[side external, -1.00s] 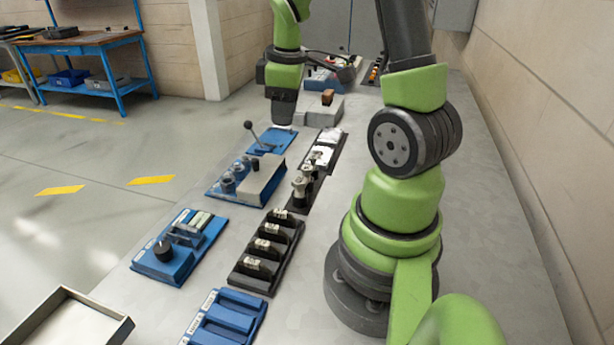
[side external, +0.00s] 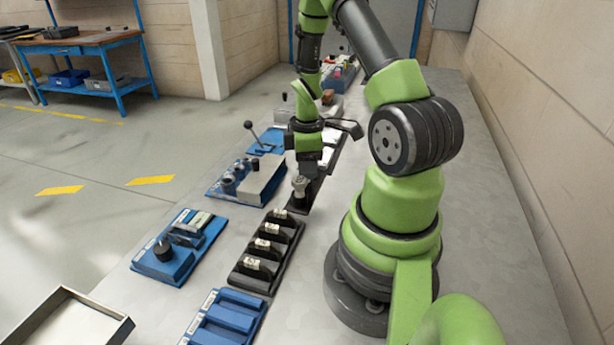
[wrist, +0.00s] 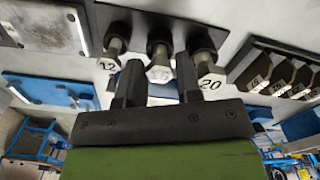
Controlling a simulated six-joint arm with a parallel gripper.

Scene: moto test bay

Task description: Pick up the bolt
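Several grey hex bolts stand upright in a dark rack (wrist: 180,27). In the wrist view, three show: a left bolt (wrist: 112,50) marked 12, a middle bolt (wrist: 158,68) whose number I cannot read, and a right bolt (wrist: 209,72) marked 20. My gripper (wrist: 159,62) is open, and the middle bolt appears between its two fingers. I cannot tell whether the fingers touch it. In the side view, my gripper (side external: 308,172) points down over the rack, with one bolt (side external: 299,184) showing just below it. The other bolts are hidden there by my gripper.
A black holder with several numbered parts (side external: 266,252) stands in front of the bolt rack. Blue fixtures (side external: 180,247) and a grey block on a blue base (side external: 262,180) stand to the left. A lever (side external: 250,128) sticks up behind them. An open tray (side external: 68,318) is at front left.

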